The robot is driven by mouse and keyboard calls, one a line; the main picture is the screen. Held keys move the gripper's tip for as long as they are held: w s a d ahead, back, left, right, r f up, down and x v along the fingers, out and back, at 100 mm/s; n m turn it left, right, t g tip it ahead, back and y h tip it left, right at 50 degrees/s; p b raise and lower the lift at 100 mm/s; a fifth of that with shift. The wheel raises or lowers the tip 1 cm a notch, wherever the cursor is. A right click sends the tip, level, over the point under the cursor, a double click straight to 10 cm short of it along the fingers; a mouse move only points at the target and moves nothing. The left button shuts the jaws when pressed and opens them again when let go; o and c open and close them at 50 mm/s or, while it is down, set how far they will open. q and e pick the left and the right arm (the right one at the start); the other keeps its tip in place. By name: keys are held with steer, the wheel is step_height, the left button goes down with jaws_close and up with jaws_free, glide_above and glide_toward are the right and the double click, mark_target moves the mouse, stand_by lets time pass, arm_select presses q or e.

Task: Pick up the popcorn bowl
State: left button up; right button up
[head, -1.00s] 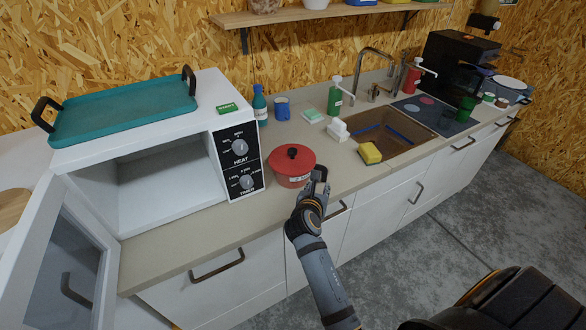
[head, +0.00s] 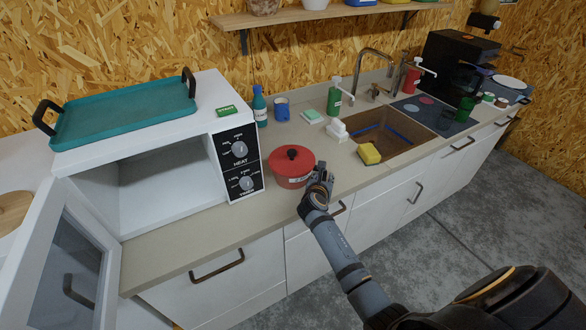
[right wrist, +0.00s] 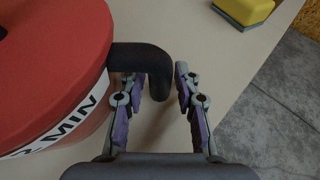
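The popcorn bowl (head: 291,167) is a round red pot with a red lid and a black knob. It stands on the counter just right of the microwave. In the right wrist view the bowl (right wrist: 50,60) fills the left side, with a white label reading "MIN" and a black bent handle (right wrist: 150,58). My right gripper (head: 322,178) is beside the bowl's right side. In the right wrist view my right gripper (right wrist: 159,80) is open, and the end of the handle lies between its fingertips, with a gap to the right finger. My left gripper is out of view.
The white microwave (head: 170,128) stands open at left with a teal tray (head: 125,112) on top. A yellow sponge (head: 369,153) lies by the sink (head: 390,140) to the right. Bottles and a blue mug (head: 282,110) stand behind the bowl. The front counter edge is close.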

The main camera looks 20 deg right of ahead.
steer(key=shift+s+a+r, duration=0.1)
steer(key=shift+c, duration=1.1)
jaws_close()
